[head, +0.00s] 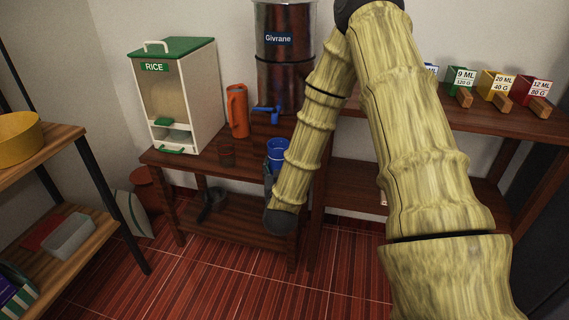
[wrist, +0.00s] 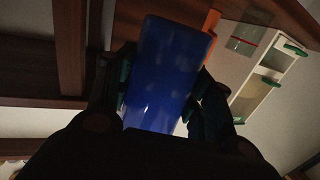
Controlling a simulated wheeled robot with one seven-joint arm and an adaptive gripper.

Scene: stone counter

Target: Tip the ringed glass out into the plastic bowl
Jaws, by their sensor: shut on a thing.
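My gripper (head: 272,172) is shut on a blue cup (head: 277,150), held in front of the dark wooden table's edge. The wrist view shows the cup (wrist: 165,75) between the two fingers, with no ring visible on it. A dark see-through glass (head: 227,153) stands on the table, left of and apart from my gripper. In the wrist view this glass (wrist: 246,38) shows a red band, so it looks like the ringed glass. Its contents are too dark to tell. A yellow bowl (head: 20,137) sits on the left shelf; I cannot tell if it is plastic.
A rice dispenser (head: 178,97), an orange jug (head: 237,111) and a steel water tank (head: 285,75) with a blue tap stand on the table. A dark pan (head: 211,203) is on its lower shelf. A grey bin (head: 70,237) is on the left rack. Colored boxes line the right shelf.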

